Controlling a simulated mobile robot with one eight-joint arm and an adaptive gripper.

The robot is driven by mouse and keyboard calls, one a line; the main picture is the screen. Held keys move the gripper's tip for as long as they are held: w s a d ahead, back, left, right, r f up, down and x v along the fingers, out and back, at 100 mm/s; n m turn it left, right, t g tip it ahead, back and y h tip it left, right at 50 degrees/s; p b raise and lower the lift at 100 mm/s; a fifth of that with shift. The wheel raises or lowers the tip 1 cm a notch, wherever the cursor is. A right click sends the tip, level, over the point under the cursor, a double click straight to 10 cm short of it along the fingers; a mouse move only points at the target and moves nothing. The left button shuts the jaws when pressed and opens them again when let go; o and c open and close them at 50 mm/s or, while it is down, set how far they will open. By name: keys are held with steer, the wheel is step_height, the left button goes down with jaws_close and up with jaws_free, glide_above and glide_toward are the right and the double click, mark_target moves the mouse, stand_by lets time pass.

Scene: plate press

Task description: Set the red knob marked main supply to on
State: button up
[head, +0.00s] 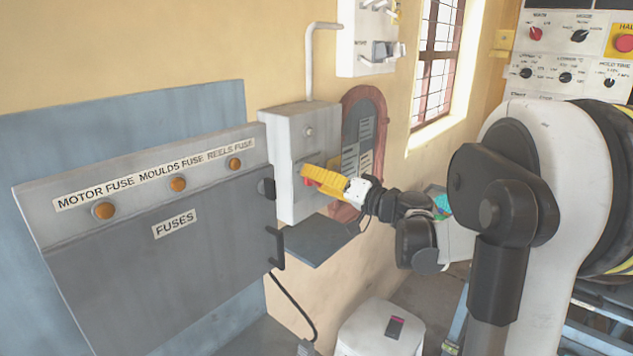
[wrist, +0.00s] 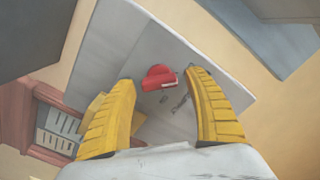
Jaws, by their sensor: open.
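A red knob (wrist: 160,78) is on the front of a grey box (head: 305,130) mounted on the wall. In the wrist view, its grip bar lies nearly level in the picture, with a small pale mark near its right end. My gripper (head: 310,177) has yellow fingers and is open. In the wrist view, the gripper (wrist: 160,80) has one finger to each side of the knob, with visible gaps. I cannot tell how far the tips are from the box face. In the head view the fingers mostly hide the knob. No on or off lettering is readable.
A fuse panel (head: 160,260) stands left of the box, with a dark ledge (head: 320,240) below it. A red-brown arched board (head: 367,125) is right behind the box. A control panel (head: 570,50) with another red knob (head: 536,33) is at the far right. A white stool (head: 375,335) stands below.

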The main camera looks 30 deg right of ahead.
steer(key=c, duration=1.2)
steer(key=shift+m, duration=0.4)
steer(key=m, duration=0.4)
steer(key=shift+d, duration=0.1)
steer(key=m, duration=0.4)
steer(key=shift+f+m, duration=0.1)
steer(key=shift+m, duration=0.2)
steer(key=m, duration=0.4)
steer(key=shift+f, duration=0.1)
steer(key=m, duration=0.4)
steer(key=shift+f+p, duration=0.1)
steer(key=shift+p, duration=0.2)
steer(key=shift+m, duration=0.4)
